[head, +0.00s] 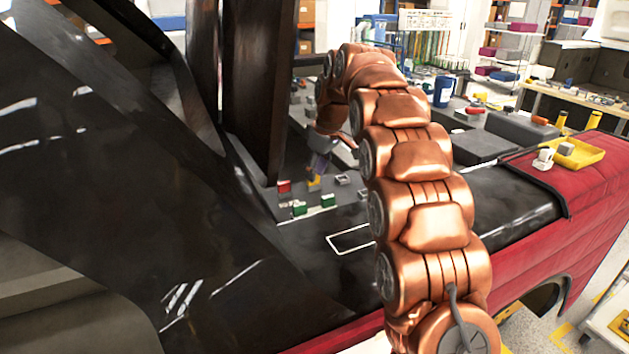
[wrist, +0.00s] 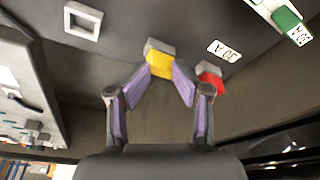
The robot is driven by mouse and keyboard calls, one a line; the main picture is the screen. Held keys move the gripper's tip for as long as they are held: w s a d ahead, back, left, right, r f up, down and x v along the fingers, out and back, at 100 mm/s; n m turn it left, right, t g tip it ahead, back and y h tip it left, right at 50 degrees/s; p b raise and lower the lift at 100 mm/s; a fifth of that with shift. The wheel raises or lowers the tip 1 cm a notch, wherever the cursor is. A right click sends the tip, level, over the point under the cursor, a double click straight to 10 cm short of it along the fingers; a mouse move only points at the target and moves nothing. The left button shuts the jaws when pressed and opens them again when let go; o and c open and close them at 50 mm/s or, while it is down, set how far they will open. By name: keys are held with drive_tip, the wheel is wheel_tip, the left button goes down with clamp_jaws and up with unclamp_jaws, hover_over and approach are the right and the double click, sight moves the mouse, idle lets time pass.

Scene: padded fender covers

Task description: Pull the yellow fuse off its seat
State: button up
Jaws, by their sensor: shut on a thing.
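The yellow fuse (wrist: 159,63) is between the purple pads of my gripper (wrist: 163,74) in the wrist view, and my gripper is shut on it. A grey block, which looks like its seat (wrist: 161,45), shows right at the fuse's far end. I cannot tell whether there is a gap between them. In the head view the yellow fuse (head: 314,182) is a small patch under my gripper (head: 318,172), low over the dark panel. My arm and fingers hide part of it there.
A red fuse (wrist: 212,82) sits close to the right finger. An empty grey square frame (wrist: 83,20) is at left. A white outline (head: 350,238) marks clear panel.

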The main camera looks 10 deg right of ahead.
clamp_jaws()
drive_tip(key=shift+r, duration=0.2)
drive_tip(key=shift+a+r, duration=0.2)
drive_tip(key=shift+r, duration=0.05)
drive_tip(key=shift+w+p+v, duration=0.2)
drive_tip(key=shift+p+v, duration=0.4)
drive_tip(key=shift+v, duration=0.5)
drive_tip(key=shift+o, duration=1.6)
unclamp_jaws()
drive_tip(key=shift+r, duration=0.1)
